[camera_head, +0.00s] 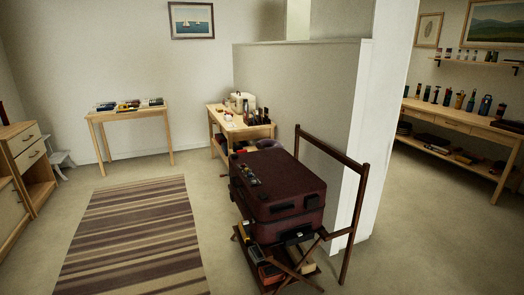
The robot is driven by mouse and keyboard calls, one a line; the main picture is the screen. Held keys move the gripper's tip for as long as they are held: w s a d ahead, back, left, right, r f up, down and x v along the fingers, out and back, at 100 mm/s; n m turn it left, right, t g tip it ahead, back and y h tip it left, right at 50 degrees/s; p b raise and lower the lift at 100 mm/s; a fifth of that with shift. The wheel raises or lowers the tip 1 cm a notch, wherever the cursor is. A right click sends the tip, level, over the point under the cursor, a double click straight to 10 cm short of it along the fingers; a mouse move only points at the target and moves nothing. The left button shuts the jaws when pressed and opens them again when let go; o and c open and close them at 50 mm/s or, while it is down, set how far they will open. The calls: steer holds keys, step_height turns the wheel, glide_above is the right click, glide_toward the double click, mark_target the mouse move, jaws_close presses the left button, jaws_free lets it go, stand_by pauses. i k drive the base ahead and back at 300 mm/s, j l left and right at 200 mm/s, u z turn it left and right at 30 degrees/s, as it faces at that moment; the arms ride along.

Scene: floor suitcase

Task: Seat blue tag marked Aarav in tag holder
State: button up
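A dark maroon suitcase (290,182) rests on a wooden folding rack (345,205) right of centre. Several small items (246,173) in dark and yellowish colours lie along the left part of its top. They are too small to tell whether a blue tag or a tag holder is among them. I cannot make out the name Aarav anywhere. My gripper is not in view.
A striped rug (135,240) lies on open floor at left. A small table (128,110) and a cluttered table (237,128) stand behind. A half wall (300,95) stands behind the suitcase. Drawers (30,160) are at left, a long bench (460,125) at right.

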mark_target(284, 188)
steer(key=i+j+u, duration=0.15)
steer(key=i+u, duration=0.35)
steer(key=i, duration=0.4)
steer(key=i+l+u, duration=0.15)
steer(key=i+u, duration=0.35)
steer(key=i, duration=0.35)
steer(key=i+j+u, duration=0.1)
steer(key=i+u, duration=0.15)
steer(key=i, duration=0.65)
steer(key=i+l+u, duration=0.1)
steer(key=i+u, duration=0.15)
steer(key=i, duration=0.65)
steer(key=i+z, duration=0.45)
steer(key=i+j+z, duration=0.15)
steer(key=i+z, duration=0.35)
steer(key=i+j+z, duration=0.3)
steer(key=z, duration=0.15)
steer(key=i+j+z, duration=0.75)
steer(key=i+j, duration=0.05)
steer(key=i, duration=0.05)
